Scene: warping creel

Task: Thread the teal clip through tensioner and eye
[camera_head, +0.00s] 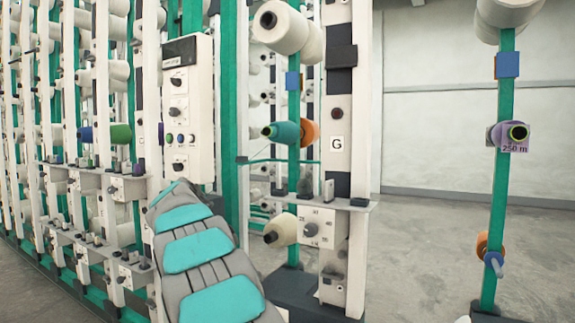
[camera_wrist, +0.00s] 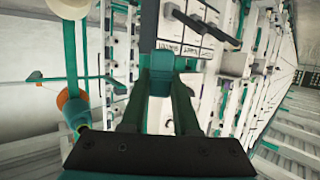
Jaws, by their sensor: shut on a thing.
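In the wrist view my gripper (camera_wrist: 159,92) is shut on a teal block, which I take to be the teal clip (camera_wrist: 161,72), between its fingertips. In the head view my arm hides most of the gripper, and the clip cannot be made out. A teal bobbin (camera_head: 285,133) sits on the green post behind the G-marked post, right of my arm. A thin teal strand (camera_head: 283,161) runs level below it. Small dark parts on the shelf (camera_head: 348,203) may be the tensioner and eye; I cannot tell which is which.
A white control box (camera_head: 187,110) stands just beyond my arm. The G-marked white post (camera_head: 346,240) is to its right. Creel frames with several bobbins fill the left. A separate green post (camera_head: 503,185) stands at the right, with open floor (camera_head: 425,260) between.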

